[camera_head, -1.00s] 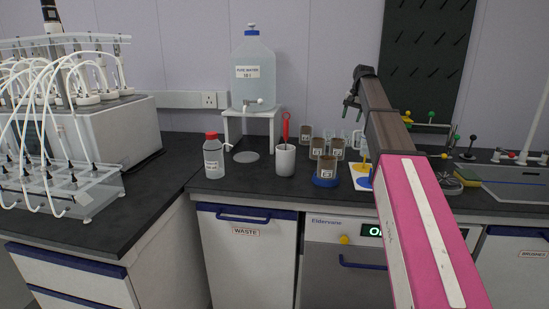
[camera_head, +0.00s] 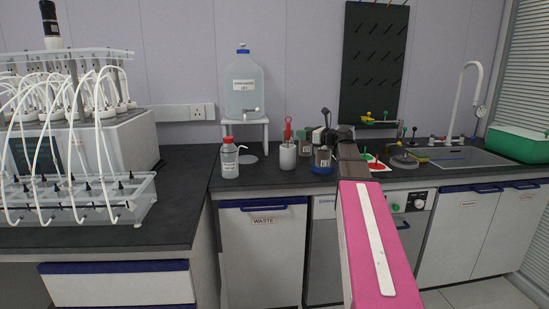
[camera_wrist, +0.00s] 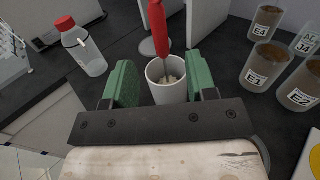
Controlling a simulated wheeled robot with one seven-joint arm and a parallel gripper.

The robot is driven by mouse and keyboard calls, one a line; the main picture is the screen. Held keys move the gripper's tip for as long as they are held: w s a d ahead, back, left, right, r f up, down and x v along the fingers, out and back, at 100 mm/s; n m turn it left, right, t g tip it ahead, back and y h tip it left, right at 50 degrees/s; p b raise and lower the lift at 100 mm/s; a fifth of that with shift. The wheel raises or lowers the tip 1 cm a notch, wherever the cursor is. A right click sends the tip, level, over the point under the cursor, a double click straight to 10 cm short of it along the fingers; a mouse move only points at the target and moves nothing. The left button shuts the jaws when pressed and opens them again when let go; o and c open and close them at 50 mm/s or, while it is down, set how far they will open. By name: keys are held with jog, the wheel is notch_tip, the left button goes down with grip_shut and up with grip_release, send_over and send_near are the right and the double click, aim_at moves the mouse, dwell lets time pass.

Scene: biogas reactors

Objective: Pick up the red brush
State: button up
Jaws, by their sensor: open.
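The red brush (camera_head: 288,129) stands upright in a white cup (camera_head: 287,156) on the dark counter. In the wrist view its red handle (camera_wrist: 158,26) rises from the cup (camera_wrist: 166,84), and pale bristles show inside. My gripper (camera_wrist: 160,80) is open and empty, with one green finger on each side of the cup in that picture. The handle lies ahead of the fingers, apart from them. In the head view my gripper (camera_head: 306,134) is just right of the brush, its fingers partly hard to make out.
A red-capped bottle (camera_head: 230,158) stands left of the cup. A water jug (camera_head: 244,88) sits on a white stand (camera_head: 265,135) behind. Labelled brown-filled beakers (camera_wrist: 258,66) stand close on the right. Tubed glassware (camera_head: 90,195) fills the left counter; a sink (camera_head: 455,157) is far right.

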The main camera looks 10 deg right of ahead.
jog(key=x, duration=1)
jog(key=shift+w+a+r, duration=0.2)
jog(key=shift+w, duration=0.05)
grip_shut()
